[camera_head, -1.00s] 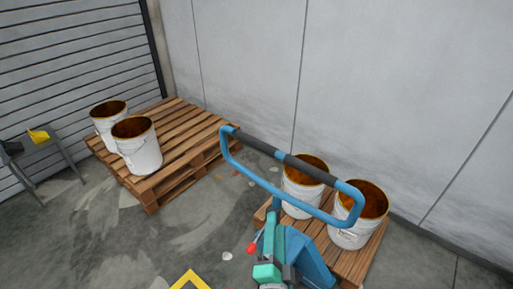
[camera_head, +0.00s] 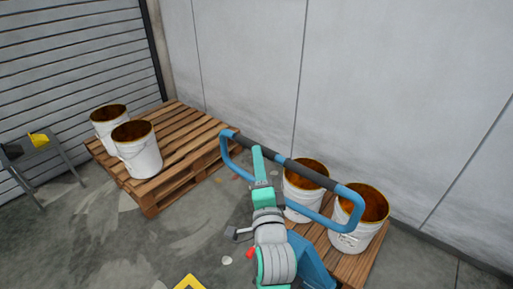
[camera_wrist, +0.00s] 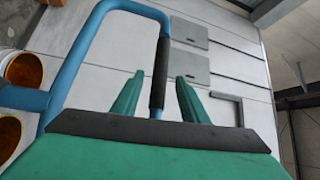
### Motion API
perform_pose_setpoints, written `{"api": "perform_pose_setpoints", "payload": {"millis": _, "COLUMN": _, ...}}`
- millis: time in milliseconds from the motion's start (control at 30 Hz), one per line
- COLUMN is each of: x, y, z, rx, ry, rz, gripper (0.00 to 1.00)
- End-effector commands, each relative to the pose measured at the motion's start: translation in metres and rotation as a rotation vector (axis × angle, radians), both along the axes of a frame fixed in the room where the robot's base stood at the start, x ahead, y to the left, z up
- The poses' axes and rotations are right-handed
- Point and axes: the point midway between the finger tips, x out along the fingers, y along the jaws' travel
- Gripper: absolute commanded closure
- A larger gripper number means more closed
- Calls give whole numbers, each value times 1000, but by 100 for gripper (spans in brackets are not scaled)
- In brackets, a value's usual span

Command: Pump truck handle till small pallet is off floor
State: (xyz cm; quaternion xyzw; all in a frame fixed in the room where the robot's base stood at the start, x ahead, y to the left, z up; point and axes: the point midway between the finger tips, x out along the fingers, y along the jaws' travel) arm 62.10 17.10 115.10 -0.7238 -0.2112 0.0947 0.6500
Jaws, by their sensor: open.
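The blue pallet truck handle (camera_head: 353,205) is a loop with dark grips on its top bar, standing in front of me. The truck's blue body (camera_head: 313,262) shows below it. My teal gripper (camera_head: 258,155) is at the bar, left of its middle. In the wrist view my gripper (camera_wrist: 158,88) is open, with a dark grip of the handle (camera_wrist: 160,72) showing between its two fingers; contact cannot be told. The small pallet (camera_head: 352,264) carries two white buckets (camera_head: 350,235) with brown contents. Its underside and the forks are hidden.
A larger wooden pallet (camera_head: 190,150) with two white buckets (camera_head: 137,150) lies at the left, near a shutter (camera_head: 70,50). A grey stand (camera_head: 45,152) with a yellow item is at the far left. A grey wall (camera_head: 380,80) closes the back.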

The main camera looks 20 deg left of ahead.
Motion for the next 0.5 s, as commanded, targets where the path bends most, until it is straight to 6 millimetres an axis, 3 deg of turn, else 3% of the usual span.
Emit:
{"api": "perform_pose_setpoints", "payload": {"millis": 200, "x": 33, "y": 16, "z": 5, "rx": -1, "ry": 0, "rz": 1, "gripper": 60}}
{"api": "perform_pose_setpoints", "payload": {"millis": 500, "x": 52, "y": 25, "z": 8, "rx": 0, "ry": -1, "rz": 0, "gripper": 60}}
